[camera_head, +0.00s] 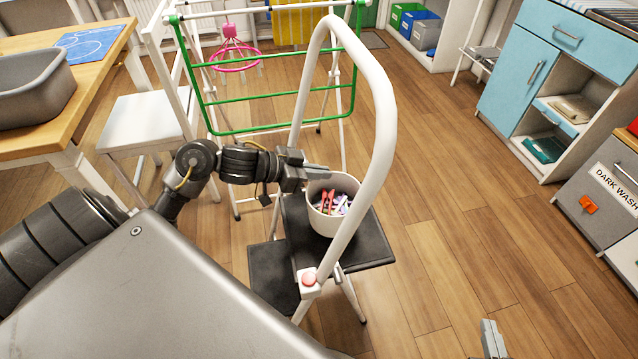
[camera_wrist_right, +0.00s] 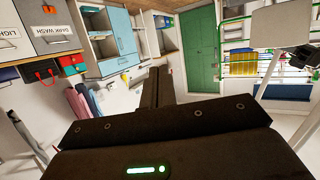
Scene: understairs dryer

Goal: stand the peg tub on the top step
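The peg tub (camera_head: 326,222) is a cream round tub with red, white and purple pegs in it. It is upright at the black top step (camera_head: 372,247) of the step stool, inside the white hoop handrail (camera_head: 383,110). It looks to be resting on the step, but its underside is hidden. My left gripper (camera_head: 320,172) is at the tub's far left rim, fingers pointing right; whether they grip the rim is unclear. My right gripper (camera_head: 490,335) shows only partly at the bottom edge; in the right wrist view its dark fingers (camera_wrist_right: 158,88) are together and empty.
A green and white drying rack (camera_head: 270,130) stands behind the stool. A white chair (camera_head: 150,120) and a wooden table (camera_head: 100,110) with a grey basin (camera_head: 35,88) are at left. Blue cabinets (camera_head: 530,75) and a dark wash bin (camera_head: 605,190) are at right. The floor between is clear.

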